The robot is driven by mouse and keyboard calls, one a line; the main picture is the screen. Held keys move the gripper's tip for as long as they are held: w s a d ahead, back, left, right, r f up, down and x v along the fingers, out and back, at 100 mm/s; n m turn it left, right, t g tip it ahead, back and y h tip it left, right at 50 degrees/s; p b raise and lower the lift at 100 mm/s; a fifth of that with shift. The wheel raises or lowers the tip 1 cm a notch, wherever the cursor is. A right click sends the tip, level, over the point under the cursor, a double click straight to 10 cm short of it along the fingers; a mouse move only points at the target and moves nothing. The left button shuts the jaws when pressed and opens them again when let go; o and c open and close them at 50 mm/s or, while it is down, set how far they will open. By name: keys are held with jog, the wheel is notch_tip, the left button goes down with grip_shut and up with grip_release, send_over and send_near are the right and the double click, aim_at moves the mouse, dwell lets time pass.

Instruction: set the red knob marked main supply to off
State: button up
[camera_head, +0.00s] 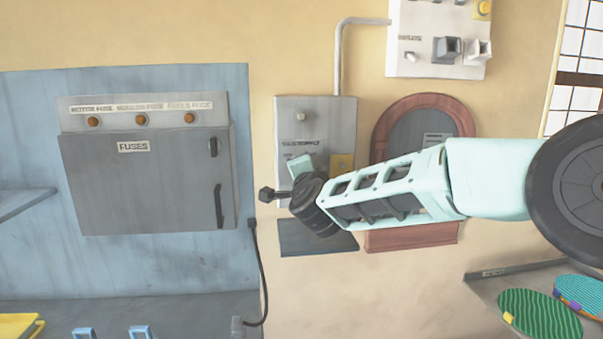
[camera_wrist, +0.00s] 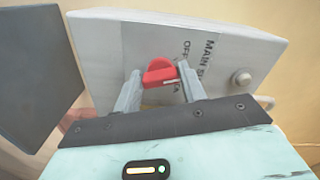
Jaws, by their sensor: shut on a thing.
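The red knob (camera_wrist: 158,72) sits on the light grey main supply box, between the two fingers of my gripper (camera_wrist: 160,80) in the wrist view. The fingers are shut on it from both sides. A pale line on the knob runs roughly sideways in this view. The printed label (camera_wrist: 207,50) beside it begins with "MAIN S"; smaller words, one starting "OF", stand close to the knob and are partly hidden. In the head view the box (camera_head: 317,108) hangs on the wall, and my gripper (camera_head: 298,167) is at its lower face; the knob is hidden there.
A round pale button (camera_wrist: 241,78) is near the fingers. A grey fuse box (camera_head: 145,180) is left, a brown arched frame (camera_head: 468,118) right behind my arm, and a white switch panel (camera_head: 410,62) above. A dark cable (camera_head: 262,275) hangs at lower left.

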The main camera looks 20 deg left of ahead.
jog(key=n, duration=0.4)
jog(key=shift+f+n+p, duration=0.15)
jog(key=shift+n+p, duration=0.15)
jog(key=shift+n, duration=0.4)
jog(key=o, duration=1)
jog(key=shift+d, duration=0.1)
jog(key=b+v, duration=0.6)
jog(key=v, duration=1.1)
jog(key=shift+s+d, duration=0.1)
jog(key=shift+d, duration=0.05)
